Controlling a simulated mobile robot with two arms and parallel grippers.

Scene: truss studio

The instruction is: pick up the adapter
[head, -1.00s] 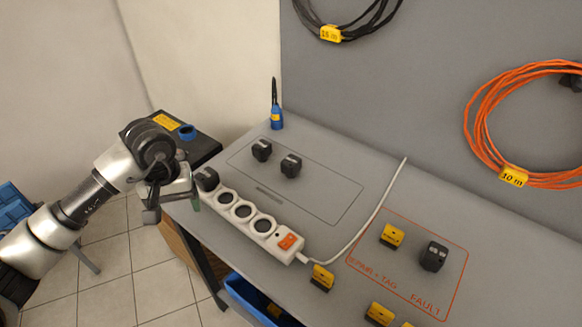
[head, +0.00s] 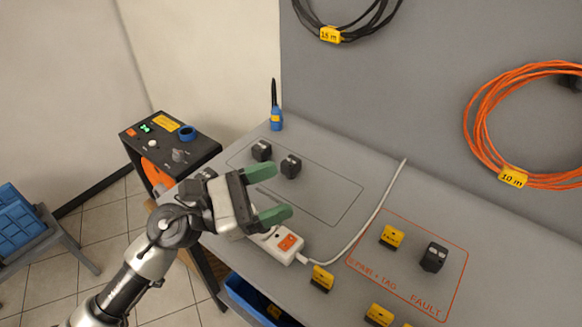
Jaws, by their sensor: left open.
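Two small black adapters stand on the grey bench in the outlined area, one at the left (head: 261,151) and one just right of it (head: 291,166). A third black adapter (head: 434,257) stands in the red FAULT area at the right. I cannot tell which one the task means. My left gripper (head: 271,194) is open and empty, its green-tipped fingers pointing right, just below the two adapters in the picture. It covers most of the white power strip (head: 281,243); only the end with the orange switch shows clearly. My right gripper is not in view.
Yellow tagged blocks (head: 391,236) lie in and near the red area. A white cord (head: 375,215) crosses the bench. A blue and black tool (head: 276,115) stands at the back edge. A black control box (head: 165,140) stands at the left. The bench's middle is clear.

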